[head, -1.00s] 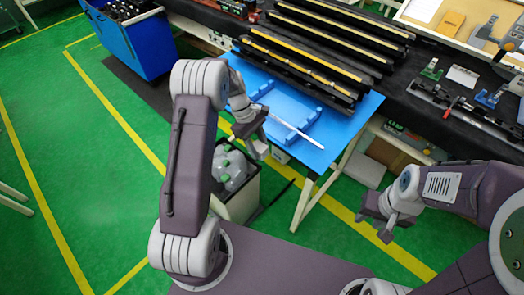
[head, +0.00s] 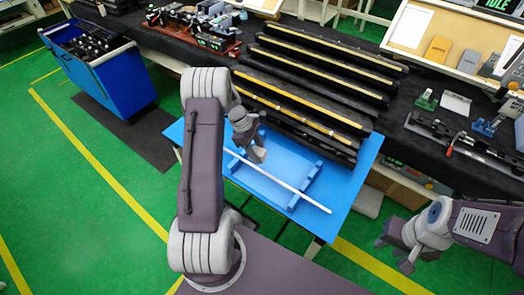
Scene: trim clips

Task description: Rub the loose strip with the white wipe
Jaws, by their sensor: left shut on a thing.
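The loose strip (head: 290,187) is long, thin and white. It lies slanted across blue supports (head: 305,190) on the blue table (head: 345,190). My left gripper (head: 257,154) is over the strip's left part, shut on a small pale thing at its fingertips that looks like the white wipe (head: 258,157). I cannot tell whether the wipe touches the strip. My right gripper (head: 393,255) is open and empty at the lower right, away from the table.
Several long black strips with yellow edges (head: 310,95) lie stacked behind the blue supports. A blue cart (head: 110,75) stands at the left. A black bench (head: 430,150) with tools runs along the back and right. Green floor is clear at the left.

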